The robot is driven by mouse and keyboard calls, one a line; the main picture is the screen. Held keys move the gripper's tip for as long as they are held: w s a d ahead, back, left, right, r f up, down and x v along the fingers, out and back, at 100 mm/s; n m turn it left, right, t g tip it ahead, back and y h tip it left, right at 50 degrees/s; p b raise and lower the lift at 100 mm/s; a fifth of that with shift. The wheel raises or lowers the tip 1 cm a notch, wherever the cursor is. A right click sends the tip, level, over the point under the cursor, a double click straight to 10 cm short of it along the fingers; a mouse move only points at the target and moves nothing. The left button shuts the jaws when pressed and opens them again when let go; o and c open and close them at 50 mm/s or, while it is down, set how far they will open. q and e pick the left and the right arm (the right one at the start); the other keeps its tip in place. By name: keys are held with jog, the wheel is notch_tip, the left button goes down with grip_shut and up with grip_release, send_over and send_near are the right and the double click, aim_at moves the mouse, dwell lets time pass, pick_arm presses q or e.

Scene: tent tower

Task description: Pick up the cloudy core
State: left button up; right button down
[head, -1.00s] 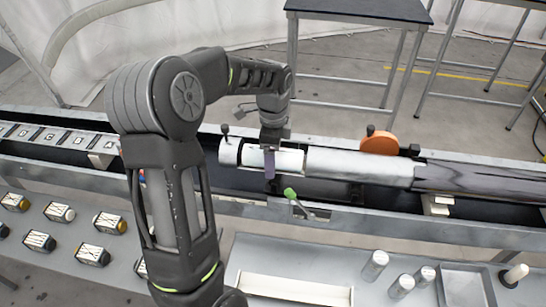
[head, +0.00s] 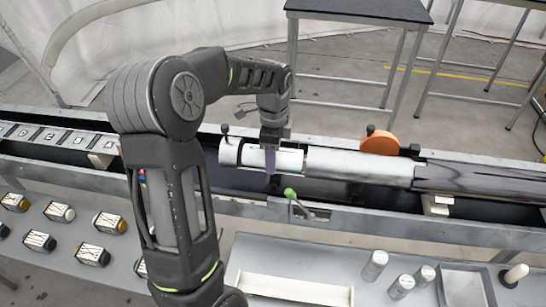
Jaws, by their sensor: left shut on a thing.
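A short whitish cylinder (head: 290,160), which seems to be the cloudy core, lies level in the long metal trough. My left gripper (head: 270,163) points straight down over its middle, with the fingers at the cylinder. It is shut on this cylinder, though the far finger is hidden. A longer whitish cylinder (head: 360,167) lies in line just to the right. A dark, streaked cylinder (head: 480,180) follows at the far right. My right gripper does not show.
A green-knobbed lever (head: 290,193) stands at the trough's near edge, close to my left gripper. An orange disc (head: 380,143) stands behind the trough. The near bench holds a white tray (head: 295,289), small upright cylinders (head: 374,266) and labelled blocks (head: 108,223).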

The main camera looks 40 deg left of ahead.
pick_arm(q)
grip_shut()
jog(key=shift+r, duration=0.1)
jog(key=shift+r, duration=0.25)
notch_tip(320, 180, up, 9)
jog(key=shift+r+b, duration=0.2)
jog(key=shift+b, duration=0.45)
